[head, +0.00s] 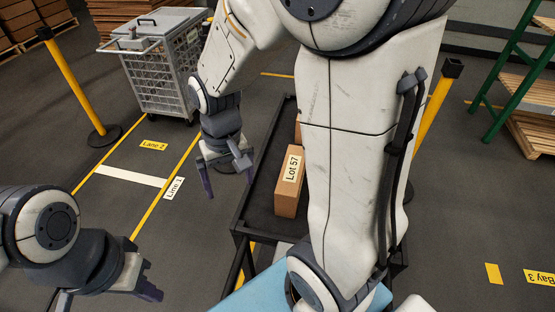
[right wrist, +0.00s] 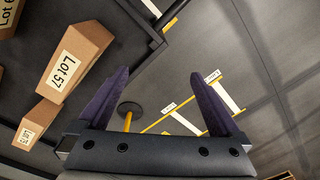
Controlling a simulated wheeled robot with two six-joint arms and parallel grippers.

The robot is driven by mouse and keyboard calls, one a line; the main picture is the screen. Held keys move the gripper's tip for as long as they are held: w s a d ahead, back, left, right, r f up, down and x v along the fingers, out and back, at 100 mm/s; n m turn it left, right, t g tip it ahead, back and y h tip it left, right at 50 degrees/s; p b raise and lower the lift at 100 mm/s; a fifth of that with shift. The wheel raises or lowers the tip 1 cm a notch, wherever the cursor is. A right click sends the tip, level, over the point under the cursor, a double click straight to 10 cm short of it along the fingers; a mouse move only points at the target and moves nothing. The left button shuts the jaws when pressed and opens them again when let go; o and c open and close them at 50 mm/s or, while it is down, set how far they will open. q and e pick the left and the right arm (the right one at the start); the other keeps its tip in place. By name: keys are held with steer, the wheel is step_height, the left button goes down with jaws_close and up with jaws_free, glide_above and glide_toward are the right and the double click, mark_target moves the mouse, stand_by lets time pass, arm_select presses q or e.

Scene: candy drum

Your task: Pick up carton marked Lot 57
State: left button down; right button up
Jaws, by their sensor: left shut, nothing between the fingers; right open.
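The brown carton marked Lot 57 (head: 287,195) stands on a dark cart top (head: 262,190), partly beside my large white arm link. Its white label faces up. It also shows in the right wrist view (right wrist: 85,42), left of the fingers. My right gripper (head: 227,180) is open and empty, to the left of the carton and apart from it. Its purple fingers are spread in the right wrist view (right wrist: 160,105). My left gripper (head: 147,286) is shut and empty at the lower left, away from the cart.
Another carton (right wrist: 38,120) and one marked Lot 6, partly cut off (right wrist: 9,18), are near the Lot 57 carton. A wire cage trolley (head: 165,65) stands behind. Yellow posts (head: 75,85) stand around. Floor left of the cart is open.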

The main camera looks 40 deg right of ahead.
steer(key=w+d+f+m+p, duration=0.1)
steer(key=w+d+m, duration=0.3)
steer(key=d, duration=0.7)
steer(key=m, duration=0.4)
glide_above(293, 169)
steer(key=shift+w+a+f+p, duration=0.15)
steer(key=shift+a+f, duration=0.05)
steer(key=shift+f, duration=0.4)
steer(key=shift+w+a+f+p, duration=0.1)
steer(key=shift+a+f+p, duration=0.1)
steer(key=shift+f, duration=0.35)
steer(key=f, duration=0.4)
steer(key=shift+s+d+f, duration=0.15)
steer(key=shift+d+f, duration=0.15)
steer(key=shift+d, duration=0.1)
steer(key=shift+f+p, duration=0.5)
steer(key=shift+f, duration=2.6)
jaws_close()
steer(key=shift+r, duration=0.1)
